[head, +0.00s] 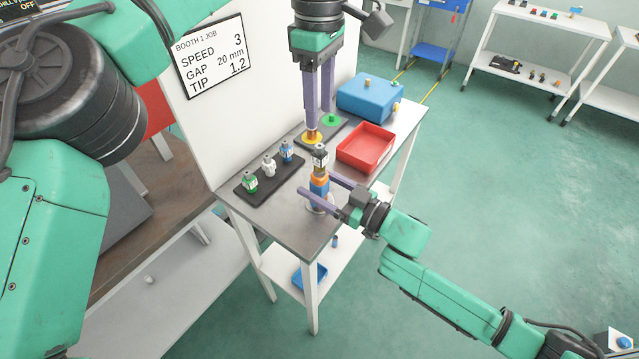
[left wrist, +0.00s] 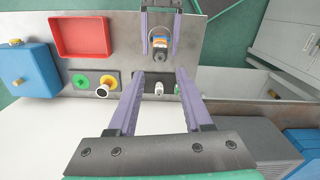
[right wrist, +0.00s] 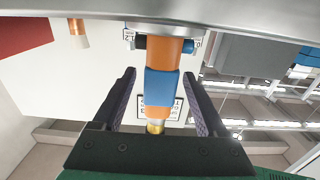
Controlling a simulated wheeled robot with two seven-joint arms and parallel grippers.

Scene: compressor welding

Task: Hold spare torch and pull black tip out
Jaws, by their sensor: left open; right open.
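The spare torch (head: 319,187), with blue and orange bands, stands upright near the table's front. A black tip (head: 320,158) with a white label sits on top of it. My right gripper (head: 332,190) is open, its fingers on either side of the torch; the right wrist view shows the torch (right wrist: 162,85) between them with gaps on both sides. My left gripper (head: 319,118) is open and empty, pointing down behind the torch, by the yellow disc (head: 312,140). In the left wrist view, the torch and tip (left wrist: 161,42) lie beyond its fingers.
A black rack (head: 243,195) holds green, white and blue labelled tips left of the torch. A red tray (head: 351,158) and a blue box (head: 368,97) stand to the right and behind. A green disc (head: 332,121) lies near the yellow one. A white panel (head: 245,120) borders the table's left.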

